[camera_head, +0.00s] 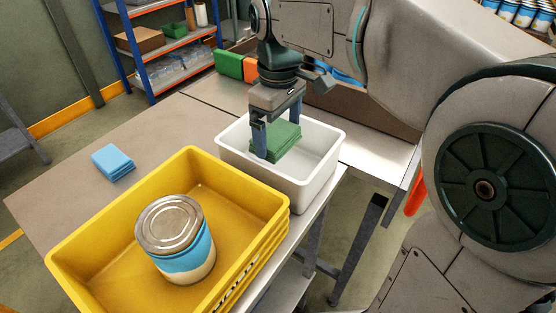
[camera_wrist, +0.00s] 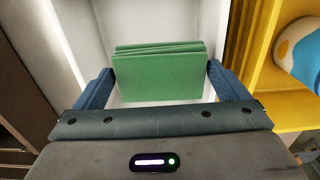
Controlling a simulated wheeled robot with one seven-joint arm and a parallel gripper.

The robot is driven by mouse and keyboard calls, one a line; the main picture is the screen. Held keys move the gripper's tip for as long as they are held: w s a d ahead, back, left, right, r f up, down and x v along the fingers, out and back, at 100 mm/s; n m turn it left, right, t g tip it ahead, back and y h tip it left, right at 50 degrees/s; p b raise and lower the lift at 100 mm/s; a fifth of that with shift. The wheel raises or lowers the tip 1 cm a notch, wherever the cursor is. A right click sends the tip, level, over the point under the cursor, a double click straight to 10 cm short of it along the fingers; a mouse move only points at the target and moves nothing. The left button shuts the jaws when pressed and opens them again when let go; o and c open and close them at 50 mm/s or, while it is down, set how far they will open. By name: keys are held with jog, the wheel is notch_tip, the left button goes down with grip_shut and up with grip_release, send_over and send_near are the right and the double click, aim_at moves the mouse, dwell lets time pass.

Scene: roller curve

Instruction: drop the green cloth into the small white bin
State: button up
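The green cloth (camera_head: 282,141) is a folded stack of several layers, inside the walls of the small white bin (camera_head: 325,165). My gripper (camera_head: 277,145) points down into the bin, with its fingers wide apart on two opposite sides of the cloth. In the wrist view the green cloth (camera_wrist: 160,77) fills the gap between the blue fingertips, which appear to touch its edges. My gripper (camera_wrist: 161,68) looks shut on the cloth. The white bin wall (camera_wrist: 85,30) shows around it. Whether the cloth's underside touches the bin floor is hidden.
A yellow crate (camera_head: 80,270) holding a large can (camera_head: 180,240) stands against the white bin's near left side. A folded blue cloth (camera_head: 113,162) lies on the table (camera_head: 55,195). Green and orange items (camera_head: 230,64) stand behind the bin. Blue-framed shelves (camera_head: 180,73) are further back.

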notch_tip(320, 180, up, 14)
jog(key=shift+p, duration=0.3)
dwell(0.4)
jog(key=shift+f, duration=0.15)
